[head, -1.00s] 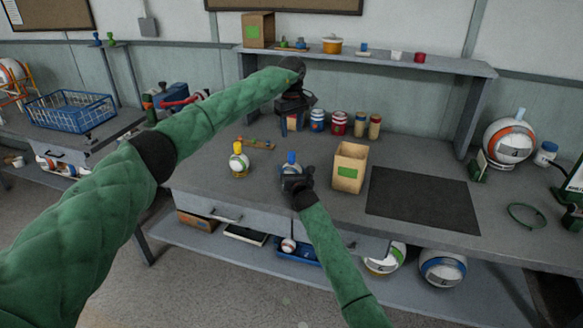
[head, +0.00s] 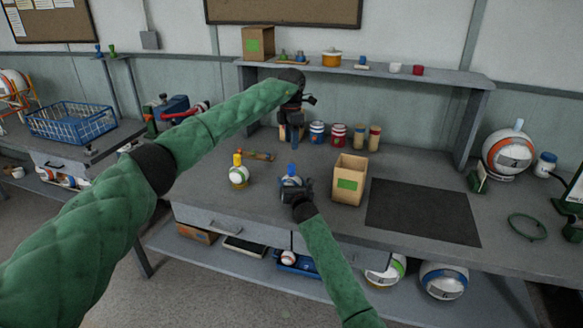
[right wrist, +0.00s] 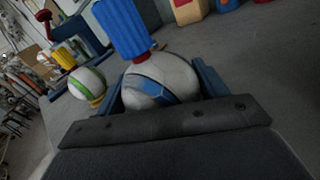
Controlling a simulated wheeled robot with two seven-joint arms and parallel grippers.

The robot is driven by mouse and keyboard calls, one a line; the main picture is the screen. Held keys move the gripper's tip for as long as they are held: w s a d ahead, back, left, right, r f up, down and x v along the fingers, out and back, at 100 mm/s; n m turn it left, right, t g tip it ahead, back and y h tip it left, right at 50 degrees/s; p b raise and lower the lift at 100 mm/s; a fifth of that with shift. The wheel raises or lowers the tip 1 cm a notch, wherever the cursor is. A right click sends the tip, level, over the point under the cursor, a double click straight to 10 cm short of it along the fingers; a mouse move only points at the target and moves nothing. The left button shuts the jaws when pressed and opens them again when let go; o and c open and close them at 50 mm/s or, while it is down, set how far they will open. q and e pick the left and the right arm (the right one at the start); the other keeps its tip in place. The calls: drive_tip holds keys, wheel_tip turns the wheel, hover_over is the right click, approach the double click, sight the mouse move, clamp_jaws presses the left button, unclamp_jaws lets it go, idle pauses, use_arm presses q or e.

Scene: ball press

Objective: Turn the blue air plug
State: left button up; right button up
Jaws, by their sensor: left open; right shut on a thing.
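The blue air plug (head: 292,169) stands upright on top of a small white ball with a blue band (head: 290,181). In the right wrist view the plug (right wrist: 124,28) shows large, above the ball (right wrist: 163,82). My right gripper (head: 297,190) is shut on this ball, with one finger on each side of it. My left gripper (head: 292,128) is open and empty. It hangs over the back of the bench, behind the ball and plug, in front of the jars.
A white ball with a yellow plug (head: 238,176) stands to the left. An open cardboard box (head: 348,181) stands just right of the held ball. Several jars (head: 338,133) line the back. A dark mat (head: 420,211) lies clear on the right.

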sight(291, 165)
use_arm(q)
wheel_tip(291, 165, down, 11)
drive_tip(key=n, duration=2.5)
drive_tip(key=shift+f, duration=0.2)
drive_tip(key=c, duration=1)
